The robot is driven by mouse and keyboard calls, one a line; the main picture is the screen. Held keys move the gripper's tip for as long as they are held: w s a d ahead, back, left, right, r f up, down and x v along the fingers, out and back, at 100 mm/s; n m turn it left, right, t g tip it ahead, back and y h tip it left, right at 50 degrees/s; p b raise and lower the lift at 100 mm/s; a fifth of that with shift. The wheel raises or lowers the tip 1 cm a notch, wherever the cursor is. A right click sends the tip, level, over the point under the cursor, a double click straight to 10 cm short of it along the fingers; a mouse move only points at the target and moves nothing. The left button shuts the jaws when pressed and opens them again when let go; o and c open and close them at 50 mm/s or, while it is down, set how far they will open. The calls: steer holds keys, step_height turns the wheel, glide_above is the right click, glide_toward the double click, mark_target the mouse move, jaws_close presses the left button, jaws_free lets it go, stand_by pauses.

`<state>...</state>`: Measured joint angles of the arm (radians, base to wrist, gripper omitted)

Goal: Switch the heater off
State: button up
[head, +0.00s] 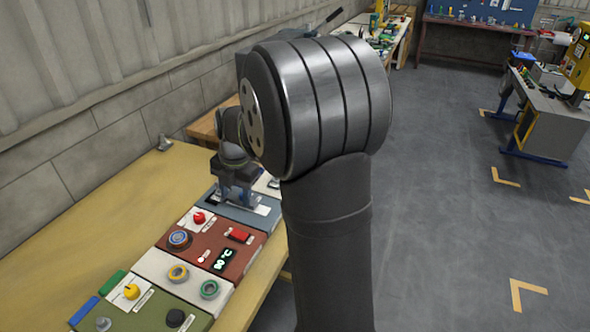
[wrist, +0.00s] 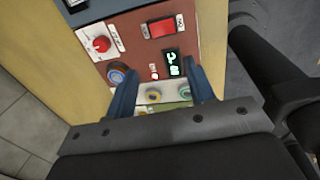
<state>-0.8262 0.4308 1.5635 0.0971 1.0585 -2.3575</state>
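A red-brown panel (head: 216,236) lies on the bench, also in the wrist view (wrist: 135,48). It bears a red rocker switch (head: 239,235), seen in the wrist view (wrist: 162,27), a lit temperature display in °C (head: 223,260), a red knob on a white plate (head: 199,217) and a blue-ringed round control (head: 179,239). Its small lettering is unreadable, so I cannot tell which control is the heater's, nor how the rocker is set. My gripper (wrist: 158,68) is open and empty, its fingers apart above the panels; in the head view it is over the far blue-grey panel.
A cream panel (head: 153,268) with yellow and green ringed buttons adjoins on the near side. Nearer is a green panel (head: 146,311) with a yellow knob and a black knob. The wooden bench top (head: 60,255) is bare at left, against a block wall.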

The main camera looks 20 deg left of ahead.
mark_target(243, 235)
steer(key=f+m, duration=0.5)
steer(key=m, duration=0.1)
steer(key=f+m+h, duration=0.1)
steer(key=f+m, duration=0.4)
steer(key=m, duration=0.1)
steer(key=f+m, duration=0.5)
steer(key=m, duration=0.1)
steer(key=shift+w+a, duration=0.15)
steer(key=shift+w, duration=0.05)
stand_by(0.3)
steer(key=shift+r, duration=0.1)
steer(key=c, duration=1)
steer(key=shift+a+r+h, duration=0.1)
steer(key=shift+a+h, duration=0.15)
steer(key=shift+h, duration=0.7)
steer(key=shift+a+h, duration=0.2)
steer(key=shift+h, duration=0.75)
steer(key=shift+o, duration=0.2)
steer(key=shift+c, duration=0.2)
